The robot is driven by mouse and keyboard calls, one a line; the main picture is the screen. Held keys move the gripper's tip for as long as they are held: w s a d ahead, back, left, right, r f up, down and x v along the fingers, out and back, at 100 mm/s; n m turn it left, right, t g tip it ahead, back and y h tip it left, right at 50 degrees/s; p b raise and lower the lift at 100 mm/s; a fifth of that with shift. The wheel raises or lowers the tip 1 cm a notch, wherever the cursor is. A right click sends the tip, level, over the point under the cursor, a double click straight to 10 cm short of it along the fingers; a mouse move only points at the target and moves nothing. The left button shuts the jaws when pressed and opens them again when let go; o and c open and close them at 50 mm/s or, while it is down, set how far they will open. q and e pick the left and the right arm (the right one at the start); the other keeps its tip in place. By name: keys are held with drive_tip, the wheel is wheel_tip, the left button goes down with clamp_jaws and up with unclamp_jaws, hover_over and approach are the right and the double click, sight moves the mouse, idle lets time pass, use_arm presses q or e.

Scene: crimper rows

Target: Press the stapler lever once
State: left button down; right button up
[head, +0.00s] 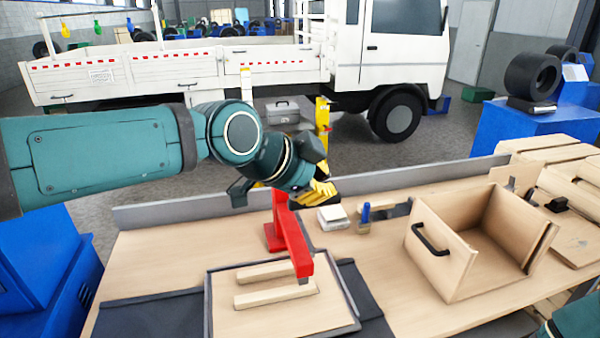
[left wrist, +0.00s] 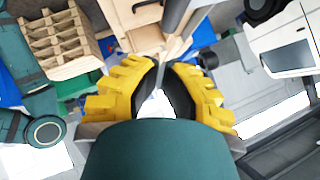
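The red stapler (head: 292,245) stands on the workbench at the middle of the head view, its long red arm reaching forward over a tray (head: 209,300). Two pale wooden strips (head: 275,293) lie on the tray under the arm's front end. My left gripper (head: 322,193), with yellow fingers, is just above and behind the stapler's rear end in the picture and overlaps its top; I cannot tell if they touch. In the left wrist view the left gripper's fingertips (left wrist: 161,65) are nearly together with nothing held. The stapler is not clear there. My right gripper is out of view.
An open wooden box (head: 440,262) with a black handle stands to the right. Small white blocks (head: 333,217) and a blue-handled item (head: 366,213) lie right of the stapler. A grey rail (head: 160,213) edges the bench's back. A white truck (head: 190,65) is behind.

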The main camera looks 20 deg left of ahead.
sight(330, 201)
use_arm(q)
drive_tip(key=shift+w+a+f+b, duration=0.1)
drive_tip(key=shift+w+f, duration=0.2)
drive_tip(key=shift+f, duration=0.35)
drive_tip(key=shift+w+a+f+b, duration=0.15)
drive_tip(key=shift+w+f, duration=0.2)
drive_tip(key=shift+f, duration=0.35)
drive_tip(key=shift+w+a+f+b, duration=0.1)
drive_tip(key=shift+w+f, duration=0.2)
drive_tip(key=shift+f, duration=0.35)
